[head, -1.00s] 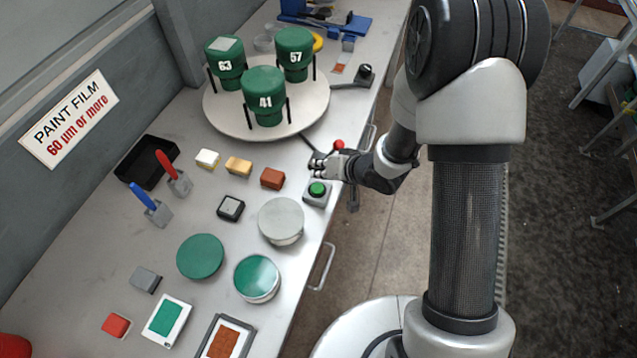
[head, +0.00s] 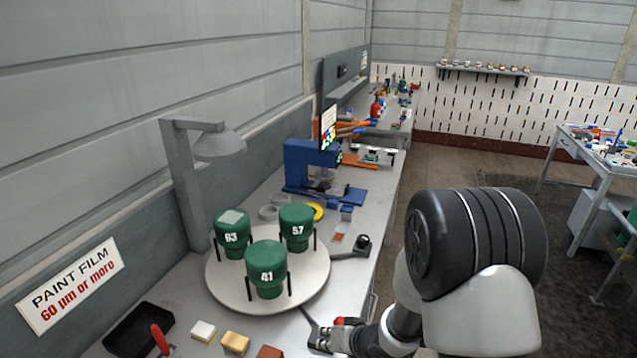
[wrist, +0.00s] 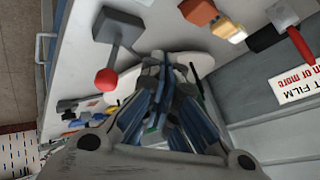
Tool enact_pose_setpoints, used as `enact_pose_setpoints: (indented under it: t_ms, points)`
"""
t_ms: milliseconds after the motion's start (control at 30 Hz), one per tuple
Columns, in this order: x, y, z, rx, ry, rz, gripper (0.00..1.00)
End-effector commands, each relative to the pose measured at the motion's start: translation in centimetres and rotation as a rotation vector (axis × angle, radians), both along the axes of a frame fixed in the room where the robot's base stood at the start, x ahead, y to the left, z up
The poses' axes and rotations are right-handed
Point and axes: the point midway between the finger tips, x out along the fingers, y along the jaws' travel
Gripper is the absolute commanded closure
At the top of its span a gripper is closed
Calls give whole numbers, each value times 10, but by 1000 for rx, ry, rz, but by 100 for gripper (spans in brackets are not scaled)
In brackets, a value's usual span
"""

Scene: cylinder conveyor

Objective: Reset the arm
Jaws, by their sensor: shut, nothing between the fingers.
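My gripper (head: 322,338) is at the lower middle of the head view, over the right edge of the workbench, near a red ball-topped lever. In the wrist view my gripper (wrist: 155,125) has its fingers together and nothing between them. The lever's red ball (wrist: 106,79) shows left of the fingers in the wrist view, with its grey base (wrist: 119,27) above it. The ball (head: 340,321) shows just above my gripper in the head view. My arm runs down the right side of the head view.
A round white turntable (head: 218,285) holds green cylinders numbered 63, 57 (head: 296,225) and 41 (head: 266,270). Colored blocks (head: 236,342) and a black tray (head: 140,328) lie in front. A blue press (head: 298,165) and lamp (head: 218,146) stand farther back.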

Motion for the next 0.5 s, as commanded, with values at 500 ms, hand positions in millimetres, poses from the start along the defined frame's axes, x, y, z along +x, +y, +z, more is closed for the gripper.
enact_pose_setpoints:
  t_ms: [500]
  points:
    - [-62,-135,166,-504,-33,-232,100]
